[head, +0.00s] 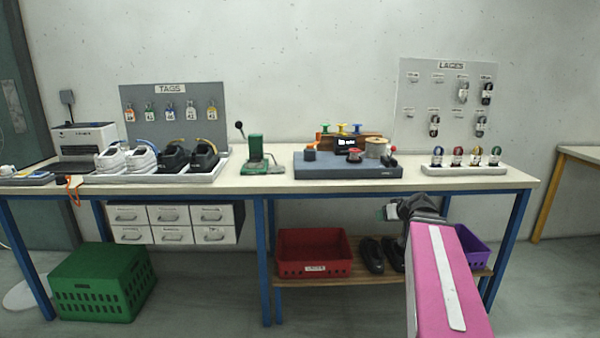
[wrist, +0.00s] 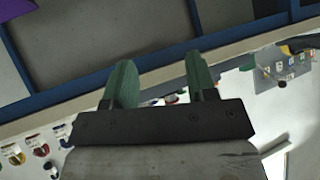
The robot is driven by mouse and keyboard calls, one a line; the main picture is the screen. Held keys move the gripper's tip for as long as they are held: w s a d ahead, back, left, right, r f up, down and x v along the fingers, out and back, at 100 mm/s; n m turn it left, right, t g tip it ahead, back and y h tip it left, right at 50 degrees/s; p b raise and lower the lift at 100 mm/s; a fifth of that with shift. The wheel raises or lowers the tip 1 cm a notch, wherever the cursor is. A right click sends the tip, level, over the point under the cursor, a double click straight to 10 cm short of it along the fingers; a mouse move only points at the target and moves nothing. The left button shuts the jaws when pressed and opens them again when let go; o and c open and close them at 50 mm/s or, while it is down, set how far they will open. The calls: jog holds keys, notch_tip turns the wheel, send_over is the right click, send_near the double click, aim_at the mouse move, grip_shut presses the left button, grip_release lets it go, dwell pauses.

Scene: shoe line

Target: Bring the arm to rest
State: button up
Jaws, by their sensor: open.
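My arm shows in the head view as a pink link rising at the lower right, in front of the workbench (head: 275,184). My gripper (head: 390,211) is at its upper end, just below the bench's front edge, and partly hidden by the dark wrist. In the wrist view my gripper (wrist: 160,82) has two green fingers set apart, with nothing between them. The bench edge and blue frame lie beyond the fingers there.
The bench carries shoes on a tray (head: 95,179), a green press (head: 255,153), a blue-grey station (head: 345,171) and a lace rack (head: 460,170). Below are a red crate (head: 314,258), black shoes (head: 371,254), a purple crate (head: 473,249) and a green crate (head: 100,283). The floor in front is clear.

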jog(key=s+a+f+m+g+h, duration=0.1)
jog(key=s+a+f+g, duration=0.4)
jog(key=f, duration=0.6)
jog(key=s+a+f+m+g+h, duration=0.1)
jog(key=s+a+f+g+h, duration=0.2)
jog(key=s+a+f, duration=0.4)
jog(key=s+f+g, duration=0.1)
jog(key=s+f, duration=0.2)
jog(key=f, duration=0.1)
jog(key=shift+a+f+m+g+h, duration=0.25)
jog(key=shift+m+g+h, duration=0.15)
